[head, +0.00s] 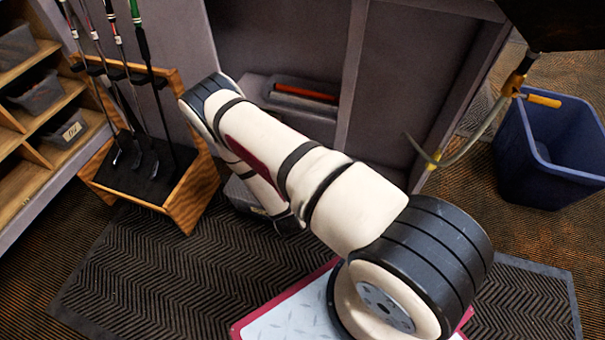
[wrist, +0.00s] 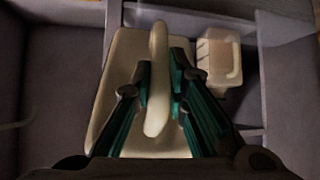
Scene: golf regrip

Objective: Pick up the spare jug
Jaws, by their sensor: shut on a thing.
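A pale cream jug (wrist: 112,82) fills the middle of the wrist view, seen from above, with its long raised handle (wrist: 158,40) pointing along the view. My gripper (wrist: 159,82) has its dark and green fingers on both sides of this handle and is shut on it. The lower part of the jug is hidden behind the fingers. Whether the jug touches the surface beneath it cannot be told. In the head view my arm covers the gripper, and the jug is not seen there.
A smaller translucent container (wrist: 220,62) with a label stands close to the right of the jug. Grey cabinet walls (wrist: 50,85) enclose the space. In the head view, a golf club rack (head: 160,165) stands left of my arm and a blue bin (head: 550,150) stands right.

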